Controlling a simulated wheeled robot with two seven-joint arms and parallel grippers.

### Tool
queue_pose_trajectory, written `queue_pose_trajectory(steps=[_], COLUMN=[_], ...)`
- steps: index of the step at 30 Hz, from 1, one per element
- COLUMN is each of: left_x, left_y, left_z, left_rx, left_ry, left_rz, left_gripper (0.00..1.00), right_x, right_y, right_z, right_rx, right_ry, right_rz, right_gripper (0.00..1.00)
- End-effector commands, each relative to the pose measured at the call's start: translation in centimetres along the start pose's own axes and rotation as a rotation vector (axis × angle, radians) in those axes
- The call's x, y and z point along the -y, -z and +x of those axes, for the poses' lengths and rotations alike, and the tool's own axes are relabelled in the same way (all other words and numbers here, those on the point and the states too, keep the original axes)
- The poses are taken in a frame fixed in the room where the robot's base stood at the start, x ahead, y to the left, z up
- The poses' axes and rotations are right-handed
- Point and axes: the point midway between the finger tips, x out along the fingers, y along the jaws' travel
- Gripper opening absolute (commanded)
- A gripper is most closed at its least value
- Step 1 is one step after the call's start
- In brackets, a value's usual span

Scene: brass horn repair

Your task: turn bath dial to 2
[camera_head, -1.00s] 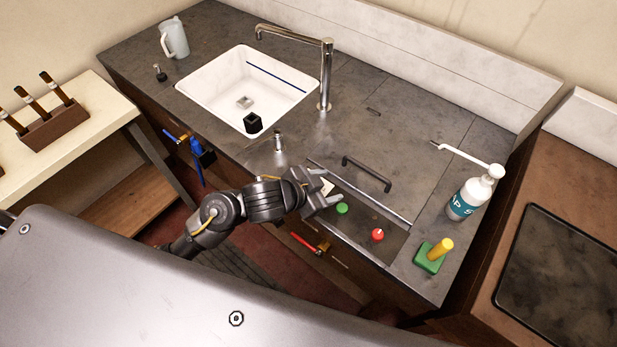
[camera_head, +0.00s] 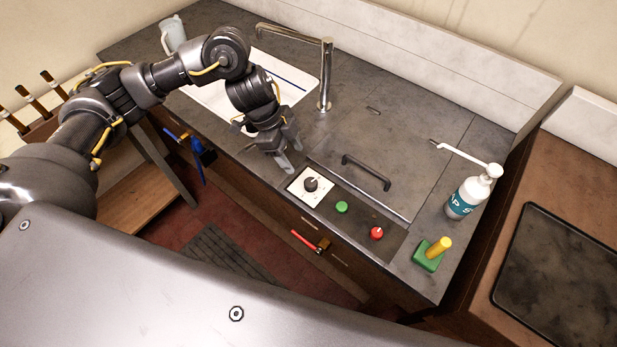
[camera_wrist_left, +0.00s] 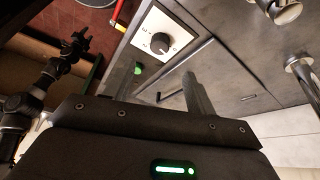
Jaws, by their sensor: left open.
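The bath dial (camera_head: 311,184) is a black knob on a white square plate at the left end of the dark control strip. It also shows in the left wrist view (camera_wrist_left: 160,43), with small marks on its plate too small to read. Its setting cannot be told. My left gripper (camera_head: 291,160) is open and empty, above the counter just up and left of the dial, apart from it. In the left wrist view its two fingers (camera_wrist_left: 157,75) point toward the strip. A dark arm with a gripper (camera_wrist_left: 76,42), likely my right one, shows small at the left; its jaws are unclear.
A green button (camera_head: 342,207) and a red knob (camera_head: 377,233) share the strip with the dial. A dark lid handle (camera_head: 367,172) stands behind it. The soap bottle (camera_head: 470,193) and a green block with a yellow post (camera_head: 431,257) are at the right. The sink (camera_head: 290,82) is partly behind my left arm.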

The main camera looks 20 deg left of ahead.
Motion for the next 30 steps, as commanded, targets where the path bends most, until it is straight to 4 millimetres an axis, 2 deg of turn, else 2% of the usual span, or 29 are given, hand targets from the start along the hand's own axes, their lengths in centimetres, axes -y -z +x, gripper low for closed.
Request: queue_pose_trajectory(steps=[5, 12, 18, 24, 30], left_x=[-0.1, -0.1, -0.1, -0.1, 0.0], left_y=[0.1, 0.2, 0.2, 0.1, 0.1], left_z=[2.0, 6.4, 9.3, 10.6, 10.8], left_rx=[-0.003, -0.004, -0.003, -0.003, -0.003], left_ry=[-0.005, -0.004, -0.001, 0.000, 0.001], left_rz=[0.000, -0.001, 0.002, 0.003, 0.003], left_gripper=[0.56, 0.56, 0.56, 0.56, 0.56], right_x=[0.0, -0.1, -0.2, -0.4, -0.5], right_y=[0.0, 0.1, 0.1, 0.1, 0.1], right_z=[-0.2, -0.9, -1.3, -1.4, -1.4], right_rx=[0.000, 0.000, 0.000, 0.001, 0.001], right_ry=[0.000, -0.001, -0.003, -0.004, -0.005], right_rz=[0.000, 0.000, -0.001, -0.002, -0.002], right_gripper=[0.45, 0.45, 0.45, 0.45, 0.45])
